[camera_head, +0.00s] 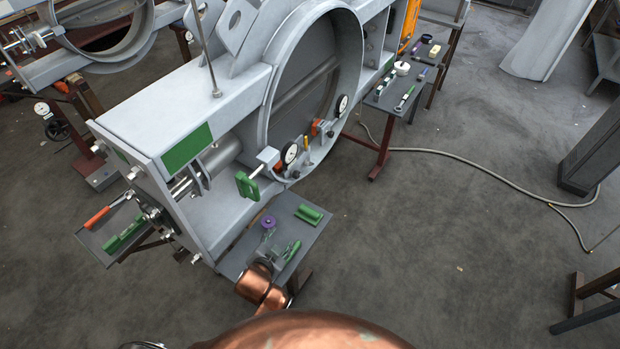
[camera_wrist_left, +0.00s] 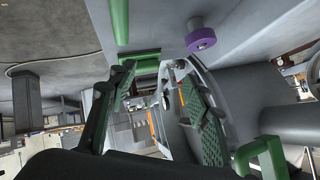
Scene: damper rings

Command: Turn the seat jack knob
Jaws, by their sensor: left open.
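A small purple knob (camera_head: 268,222), which I take for the seat jack knob, is at the grey tray (camera_head: 239,258) below the big steel frame. In the left wrist view the purple knob (camera_wrist_left: 201,38) shows on a short grey stem, beyond and above the right-hand finger. My left gripper (camera_head: 279,247) is close to it, over the tray. In the wrist view the left gripper (camera_wrist_left: 160,88) has its two green-padded fingers spread, with nothing seen gripped. The knob is not between the fingers. I cannot tell whether a finger touches it. My right gripper is not seen.
A green handle (camera_head: 247,186) juts from the frame (camera_head: 238,95) just above. Dial gauges (camera_head: 290,153) sit on the ring. A tool table (camera_head: 405,88) stands behind right.

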